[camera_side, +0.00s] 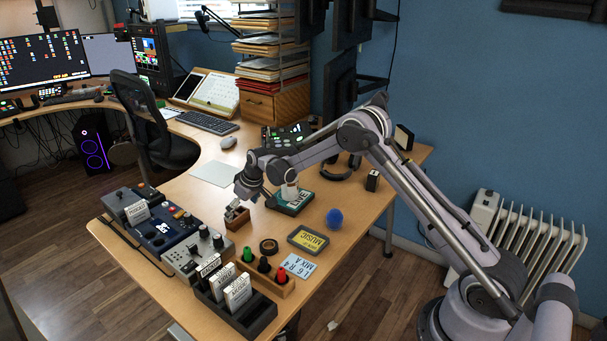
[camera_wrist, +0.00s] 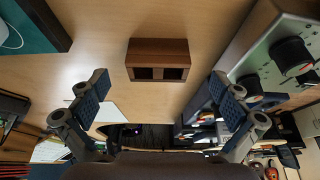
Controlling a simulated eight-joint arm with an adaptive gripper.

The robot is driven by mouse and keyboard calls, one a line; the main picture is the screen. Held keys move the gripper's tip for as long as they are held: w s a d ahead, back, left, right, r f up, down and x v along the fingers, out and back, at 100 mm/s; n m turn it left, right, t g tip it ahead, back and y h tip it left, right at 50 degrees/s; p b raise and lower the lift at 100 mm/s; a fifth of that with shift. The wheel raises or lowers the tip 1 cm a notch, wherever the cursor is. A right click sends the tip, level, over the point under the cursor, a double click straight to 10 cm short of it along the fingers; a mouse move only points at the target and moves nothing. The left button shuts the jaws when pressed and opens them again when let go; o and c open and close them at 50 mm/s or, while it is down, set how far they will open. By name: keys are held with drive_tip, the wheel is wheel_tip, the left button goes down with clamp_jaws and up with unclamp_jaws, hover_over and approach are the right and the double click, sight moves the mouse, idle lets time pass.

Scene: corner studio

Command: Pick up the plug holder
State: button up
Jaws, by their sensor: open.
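A small brown wooden block (camera_wrist: 158,47) with two square openings stands on the desk, ahead of my gripper (camera_wrist: 158,80) and centred between its fingers in the wrist view. I take it as the plug holder. In the side view this block (camera_side: 237,221) sits just below my gripper (camera_side: 252,199), beside the grey mixer. My fingers are spread wide on either side, empty and apart from the block. A separate light wooden rack (camera_side: 273,284) holds green, black and red pieces nearer the front. What the block's openings contain is not clear.
The grey mixer (camera_side: 186,260) runs along the block's left side. A teal box (camera_side: 291,203) lies to its right. The desk between block and teal box is bare.

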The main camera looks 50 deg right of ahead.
sight(240, 215)
drive_tip(key=shift+x, duration=2.4)
drive_tip(key=shift+d, duration=0.15)
drive_tip(key=c, duration=1.3)
